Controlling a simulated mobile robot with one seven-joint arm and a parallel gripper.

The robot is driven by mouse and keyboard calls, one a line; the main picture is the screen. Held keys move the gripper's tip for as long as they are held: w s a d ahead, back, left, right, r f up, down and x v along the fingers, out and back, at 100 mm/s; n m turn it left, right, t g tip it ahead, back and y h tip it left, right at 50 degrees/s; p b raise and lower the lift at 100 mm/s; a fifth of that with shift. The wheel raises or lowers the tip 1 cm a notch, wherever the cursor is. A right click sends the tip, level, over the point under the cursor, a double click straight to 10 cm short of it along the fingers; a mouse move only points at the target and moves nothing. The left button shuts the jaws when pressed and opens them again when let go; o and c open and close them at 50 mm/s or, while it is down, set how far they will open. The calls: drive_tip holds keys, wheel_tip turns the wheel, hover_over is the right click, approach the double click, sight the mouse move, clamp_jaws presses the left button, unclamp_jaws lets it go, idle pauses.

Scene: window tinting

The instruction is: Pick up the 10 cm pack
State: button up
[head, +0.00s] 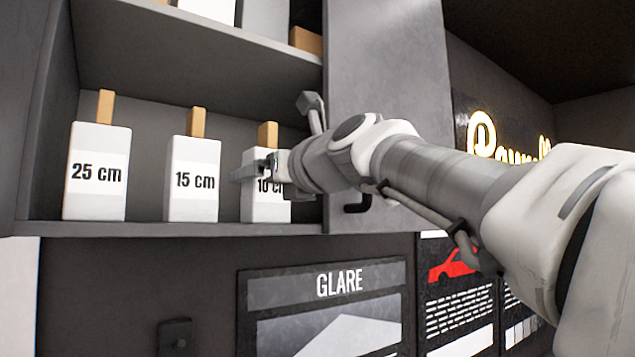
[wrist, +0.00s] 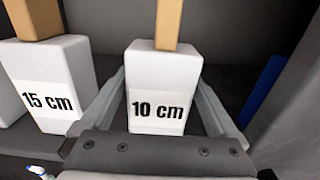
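The 10 cm pack (head: 262,205) is a white block with a tan wooden handle on top. It stands upright on the lower cabinet shelf, rightmost of three packs, partly hidden by my arm in the head view. In the wrist view the 10 cm pack (wrist: 158,85) stands between the two fingers of my gripper (wrist: 165,95). The fingers are spread, one on each side, with a visible gap at least on the right. In the head view my gripper (head: 255,170) is in front of the pack's upper part.
The 15 cm pack (head: 193,180) stands just left, also close to my left finger in the wrist view (wrist: 45,85). The 25 cm pack (head: 97,172) is farther left. A grey cabinet door (head: 385,75) is to the right. A blue object (wrist: 263,90) stands right of the pack.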

drive_tip(key=c, duration=1.1)
drive_tip(key=shift+r, duration=0.1)
drive_tip(key=shift+c, duration=0.2)
